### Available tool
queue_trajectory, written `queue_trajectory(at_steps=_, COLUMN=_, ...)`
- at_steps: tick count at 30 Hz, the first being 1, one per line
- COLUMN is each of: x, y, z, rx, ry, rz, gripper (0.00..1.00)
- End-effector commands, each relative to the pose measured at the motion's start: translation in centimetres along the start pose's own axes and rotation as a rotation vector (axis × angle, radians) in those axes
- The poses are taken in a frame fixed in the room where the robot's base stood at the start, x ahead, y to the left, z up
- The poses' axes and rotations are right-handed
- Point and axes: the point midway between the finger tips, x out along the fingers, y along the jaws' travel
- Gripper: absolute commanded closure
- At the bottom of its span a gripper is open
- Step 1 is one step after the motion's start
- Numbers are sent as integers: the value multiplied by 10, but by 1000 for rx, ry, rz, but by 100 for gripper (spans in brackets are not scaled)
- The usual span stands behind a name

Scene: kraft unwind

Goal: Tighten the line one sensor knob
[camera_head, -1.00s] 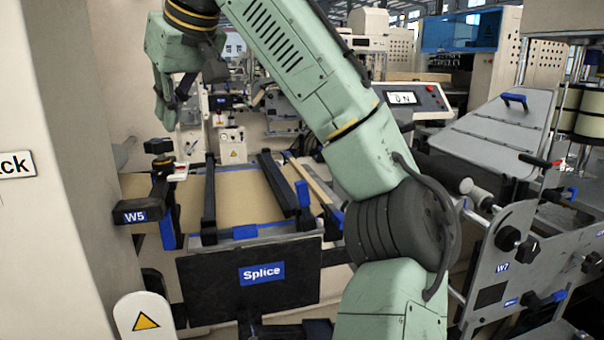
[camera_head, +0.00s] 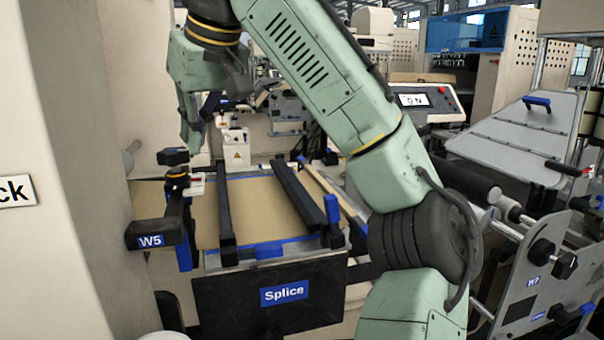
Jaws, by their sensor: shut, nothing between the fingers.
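A black knob (camera_head: 173,156) sits on top of a small sensor post at the left of the splice table, above the bracket labelled W5 (camera_head: 150,241). A second dark knob (camera_head: 178,174) shows just below it on the same post. No label names line one, so I cannot confirm which is the task's knob. My gripper (camera_head: 193,148) hangs from the arm, pointing down, just right of the upper knob in the picture. It looks shut and empty.
The splice table (camera_head: 262,210) with black bars (camera_head: 298,200) lies right of the post. A beige machine wall (camera_head: 75,150) stands close at the left. A small white unit (camera_head: 236,148) stands behind the gripper. The W7 side plate (camera_head: 540,270) is at the right.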

Motion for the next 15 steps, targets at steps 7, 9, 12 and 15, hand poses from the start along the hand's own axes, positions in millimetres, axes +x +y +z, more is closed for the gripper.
queue_trajectory(at_steps=7, x=17, y=0, z=9, rx=1, ry=0, rz=0, gripper=100)
queue_trajectory(at_steps=9, x=18, y=0, z=10, rx=0, ry=0, rz=0, gripper=100)
queue_trajectory(at_steps=12, x=18, y=0, z=9, rx=0, ry=0, rz=0, gripper=100)
queue_trajectory(at_steps=15, x=17, y=0, z=9, rx=0, ry=0, rz=0, gripper=100)
